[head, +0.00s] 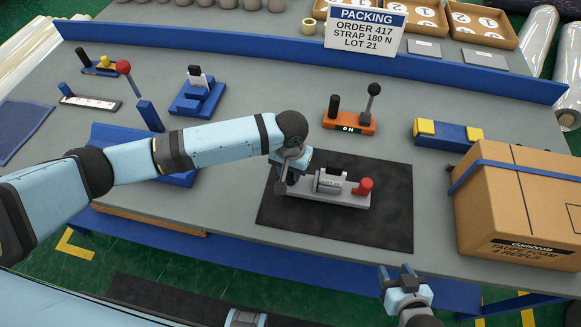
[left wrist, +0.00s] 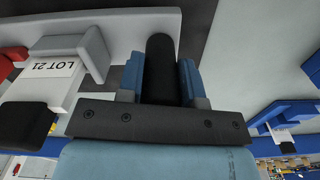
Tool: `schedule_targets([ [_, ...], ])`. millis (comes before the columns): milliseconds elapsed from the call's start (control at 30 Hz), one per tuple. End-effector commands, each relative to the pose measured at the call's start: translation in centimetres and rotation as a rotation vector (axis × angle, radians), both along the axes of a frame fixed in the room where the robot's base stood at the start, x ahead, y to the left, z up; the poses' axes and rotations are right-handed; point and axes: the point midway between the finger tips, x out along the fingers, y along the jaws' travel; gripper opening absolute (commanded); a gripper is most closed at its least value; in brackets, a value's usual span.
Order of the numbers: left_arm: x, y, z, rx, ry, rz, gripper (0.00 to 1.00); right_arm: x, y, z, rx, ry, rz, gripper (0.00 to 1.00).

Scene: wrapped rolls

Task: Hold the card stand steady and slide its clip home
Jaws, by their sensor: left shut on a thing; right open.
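The card stand has a long light-grey base (head: 342,199) lying on a black mat (head: 385,228). A grey clip block with a white label (head: 331,183) sits on it, and a red knob (head: 365,186) is at its right end. In the left wrist view the label reads LOT 21 (left wrist: 52,72). My left gripper (head: 290,174) is at the stand's left end, shut on its black post (left wrist: 160,62), with a blue finger on each side. The post is mostly hidden in the head view. My right gripper (head: 398,274) is open and empty, in front of the table's near edge.
A strapped cardboard box (head: 520,205) stands at the right. An orange block with levers (head: 348,122) and a blue block with yellow ends (head: 447,132) are behind the mat. Blue fixtures (head: 198,97) stand to the left. A packing sign (head: 365,28) is at the back.

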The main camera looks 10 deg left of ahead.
Motion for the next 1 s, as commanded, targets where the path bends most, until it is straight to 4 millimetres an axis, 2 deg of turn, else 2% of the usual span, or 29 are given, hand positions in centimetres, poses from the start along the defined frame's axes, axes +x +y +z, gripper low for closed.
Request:
schedule_targets([
  [733,0.0,0.0,-2.2,-0.001,0.0,0.0,0.0,0.0,0.0,-0.6,0.0,0.001,0.0,0.5],
  [1000,0.0,-0.1,-2.0,-0.001,-0.001,0.0,0.0,0.0,0.0,-0.6,0.0,0.001,0.0,0.5],
])
